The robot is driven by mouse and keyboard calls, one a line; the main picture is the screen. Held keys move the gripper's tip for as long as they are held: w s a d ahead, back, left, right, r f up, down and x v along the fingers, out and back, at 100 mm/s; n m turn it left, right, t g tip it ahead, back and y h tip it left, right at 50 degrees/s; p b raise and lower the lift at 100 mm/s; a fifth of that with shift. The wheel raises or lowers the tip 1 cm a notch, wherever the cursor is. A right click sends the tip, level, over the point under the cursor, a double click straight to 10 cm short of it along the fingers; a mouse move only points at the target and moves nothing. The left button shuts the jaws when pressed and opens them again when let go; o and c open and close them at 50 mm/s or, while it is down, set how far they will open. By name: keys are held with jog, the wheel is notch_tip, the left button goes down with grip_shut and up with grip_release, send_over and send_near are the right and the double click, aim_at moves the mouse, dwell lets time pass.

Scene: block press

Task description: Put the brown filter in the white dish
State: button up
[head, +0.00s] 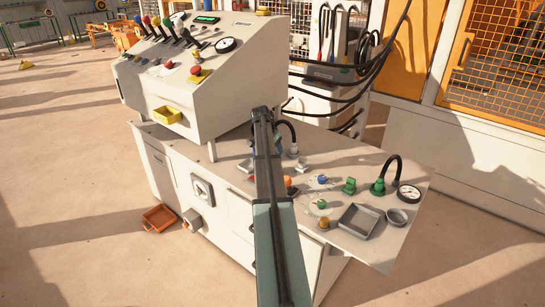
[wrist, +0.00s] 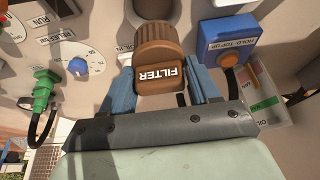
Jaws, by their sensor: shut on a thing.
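In the wrist view the brown filter (wrist: 161,48) is a ribbed round cap with a block marked FILTER, its letters upside down. My gripper (wrist: 161,74) is shut on it, with one blue finger on each side. I cannot tell whether the filter touches the panel behind it. My arm hides part of the bench, and I cannot make out my gripper or the filter there.
A blue dial knob (wrist: 77,67) and a green hose fitting (wrist: 42,88) are at the left.

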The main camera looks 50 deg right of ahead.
jog(key=w+a, duration=0.3)
jog(key=w, duration=1)
jog(key=shift+w+d+f, duration=0.1)
jog(key=shift+d+f, duration=0.05)
jog(key=shift+f, duration=2)
jog(key=shift+w+d+f, duration=0.1)
jog(key=shift+f, duration=2.05)
jog(key=shift+f, duration=0.15)
jog(key=o, duration=1.1)
jog(key=shift+o, duration=0.2)
jog(key=v, duration=1.2)
jog(key=shift+a, duration=0.1)
